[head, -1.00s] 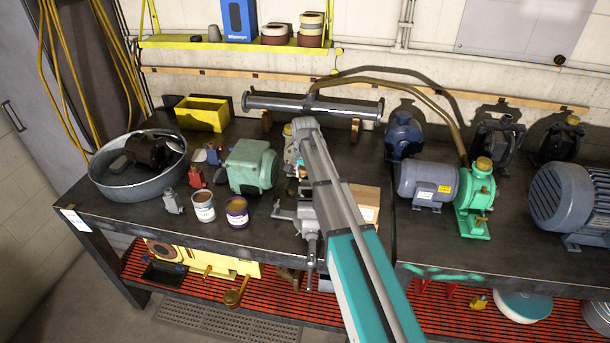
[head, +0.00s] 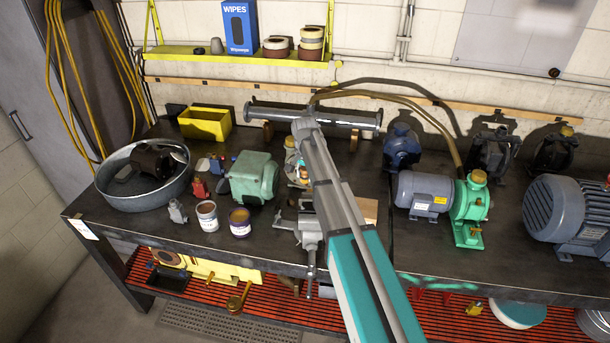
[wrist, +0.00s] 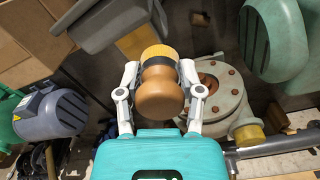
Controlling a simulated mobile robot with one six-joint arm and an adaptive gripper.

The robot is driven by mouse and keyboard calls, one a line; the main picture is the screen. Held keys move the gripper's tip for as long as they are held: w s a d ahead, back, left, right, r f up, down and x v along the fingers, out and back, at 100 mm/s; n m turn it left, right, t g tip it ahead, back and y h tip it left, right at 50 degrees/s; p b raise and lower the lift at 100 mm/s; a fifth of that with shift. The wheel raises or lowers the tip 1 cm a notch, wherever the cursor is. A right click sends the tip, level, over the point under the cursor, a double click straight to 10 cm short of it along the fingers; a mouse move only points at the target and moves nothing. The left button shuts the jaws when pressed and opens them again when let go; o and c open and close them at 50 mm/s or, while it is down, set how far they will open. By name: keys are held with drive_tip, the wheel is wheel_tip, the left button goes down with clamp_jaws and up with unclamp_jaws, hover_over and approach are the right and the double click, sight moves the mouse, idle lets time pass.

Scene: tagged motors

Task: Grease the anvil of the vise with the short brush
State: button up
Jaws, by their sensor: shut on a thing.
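The short brush (wrist: 160,88) has a round orange-brown wooden handle and a yellow-orange band. My gripper (wrist: 160,76) is shut on it in the wrist view, one finger on each side. In the wrist view a grey part of the vise (wrist: 98,22) lies at the upper left, apart from the brush. I cannot tell its anvil clearly. In the head view my gripper is mostly behind my arm.
Two open tins (head: 207,216) (head: 240,222) stand left of the vise. A green motor (head: 254,177) is behind them. A cardboard box (wrist: 28,38) lies beside the vise. A pale flanged pump (wrist: 222,90) is close to the gripper's right in the wrist view.

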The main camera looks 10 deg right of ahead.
drive_tip(key=shift+r+p, duration=1.55)
drive_tip(key=shift+f, duration=0.1)
